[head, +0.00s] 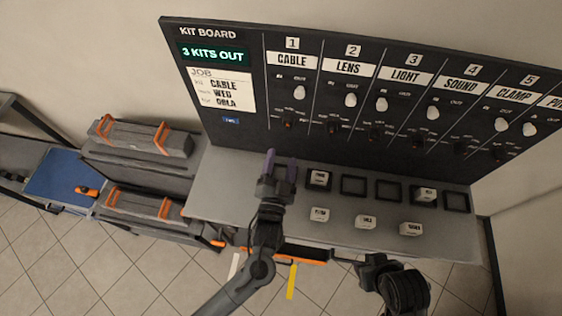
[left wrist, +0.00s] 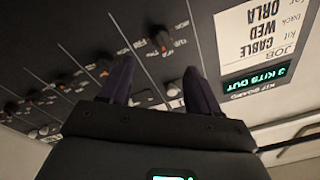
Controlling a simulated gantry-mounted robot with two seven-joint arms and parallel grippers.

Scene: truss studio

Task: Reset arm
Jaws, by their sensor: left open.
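My left gripper (head: 281,160) is open and empty, its two purple fingers pointing up at the lower left part of the dark kit board (head: 262,135). In the left wrist view its fingers (left wrist: 157,78) stand apart, with the board's knobs and switches beyond them. I cannot tell whether a fingertip touches the board. Part of my dark right arm (head: 400,290) shows at the bottom, right of centre. Its fingers cannot be made out.
The grey bench (head: 235,190) bears several labelled blocks, including one in a dark square frame (head: 319,179) and one in the front row (head: 366,221). Grey cases with orange straps (head: 145,138) and a blue mat (head: 60,178) lie left. The board's display reads "3 KITS OUT" (head: 213,55).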

